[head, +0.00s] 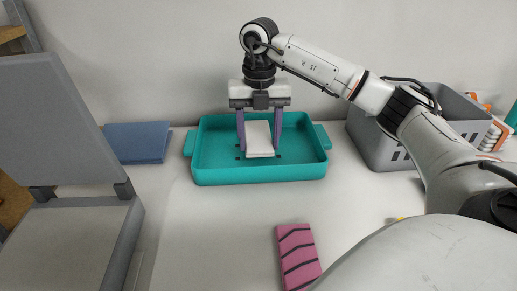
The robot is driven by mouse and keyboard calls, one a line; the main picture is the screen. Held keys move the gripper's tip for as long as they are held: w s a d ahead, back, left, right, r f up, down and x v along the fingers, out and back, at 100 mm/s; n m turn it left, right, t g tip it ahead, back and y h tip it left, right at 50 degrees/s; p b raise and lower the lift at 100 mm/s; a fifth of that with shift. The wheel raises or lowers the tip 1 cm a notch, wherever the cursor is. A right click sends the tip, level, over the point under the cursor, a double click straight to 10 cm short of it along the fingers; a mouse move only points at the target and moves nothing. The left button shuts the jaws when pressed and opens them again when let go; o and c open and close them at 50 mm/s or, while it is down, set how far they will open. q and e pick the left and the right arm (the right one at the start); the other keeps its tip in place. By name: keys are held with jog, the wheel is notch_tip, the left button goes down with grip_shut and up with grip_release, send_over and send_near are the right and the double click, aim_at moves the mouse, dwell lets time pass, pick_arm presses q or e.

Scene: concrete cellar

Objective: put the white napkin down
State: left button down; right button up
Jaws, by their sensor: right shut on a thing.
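The white napkin (259,140) is a small folded block between the fingers of my right gripper (260,146). The gripper points down over the teal tray (258,175) and is shut on the napkin. The napkin appears inside the tray's outline, near its middle; I cannot tell whether it touches the tray floor. My left gripper is not in view.
A blue folded cloth or block (138,142) lies left of the tray. A grey crate (378,152) stands right, behind my arm. A pink striped block (298,257) lies in front. A grey hinged case (66,118) stands open at left. The table between is clear.

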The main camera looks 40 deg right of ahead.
aim_at(259, 145)
notch_tip(259, 145, down, 3)
jog(key=shift+f, duration=0.2)
jog(key=shift+f, duration=0.15)
jog(key=o, duration=1.1)
